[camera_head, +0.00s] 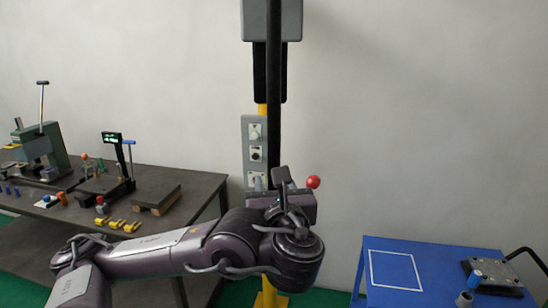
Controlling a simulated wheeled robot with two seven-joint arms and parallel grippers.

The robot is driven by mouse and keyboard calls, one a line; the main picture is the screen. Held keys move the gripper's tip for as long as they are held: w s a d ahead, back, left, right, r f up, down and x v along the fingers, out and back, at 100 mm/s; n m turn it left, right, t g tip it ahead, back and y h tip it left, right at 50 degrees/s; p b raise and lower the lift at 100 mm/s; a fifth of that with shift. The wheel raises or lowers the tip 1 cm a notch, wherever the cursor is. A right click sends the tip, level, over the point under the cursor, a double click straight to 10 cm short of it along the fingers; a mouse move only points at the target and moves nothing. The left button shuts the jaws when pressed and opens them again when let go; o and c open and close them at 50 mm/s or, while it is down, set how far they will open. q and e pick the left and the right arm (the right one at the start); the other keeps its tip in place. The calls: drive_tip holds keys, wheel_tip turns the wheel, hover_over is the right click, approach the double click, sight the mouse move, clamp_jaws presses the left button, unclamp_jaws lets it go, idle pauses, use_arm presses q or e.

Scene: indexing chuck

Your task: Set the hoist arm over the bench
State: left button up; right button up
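The hoist stands at the centre as a yellow post (262,109) with a grey housing (257,20) at the top. A long dark bar (274,110) runs down in front of it from the top edge; I cannot tell whether it is the hoist arm. A red ball knob (313,182) shows just right of my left gripper (283,180). My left arm reaches in from the lower left, and its wrist hides the lower post. The gripper's fingers are seen from behind, so their opening and any contact with the knob are unclear. My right gripper is out of view.
A dark bench (205,187) at left carries a green press (42,148), a small display (112,138), a raised plate (157,196) and several small parts. A grey control box (255,150) is on the post. A blue table (430,290) at right has a white outlined square and a metal fixture (492,275).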

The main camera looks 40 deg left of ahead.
sight(275, 77)
use_arm(q)
drive_tip(key=shift+r, duration=0.1)
wheel_tip(275, 77, up, 13)
drive_tip(key=shift+r+p, duration=0.2)
drive_tip(key=shift+p, duration=0.3)
wheel_tip(275, 77, up, 6)
drive_tip(key=shift+f+p, duration=0.1)
drive_tip(key=shift+p, duration=0.85)
drive_tip(key=shift+r, duration=0.35)
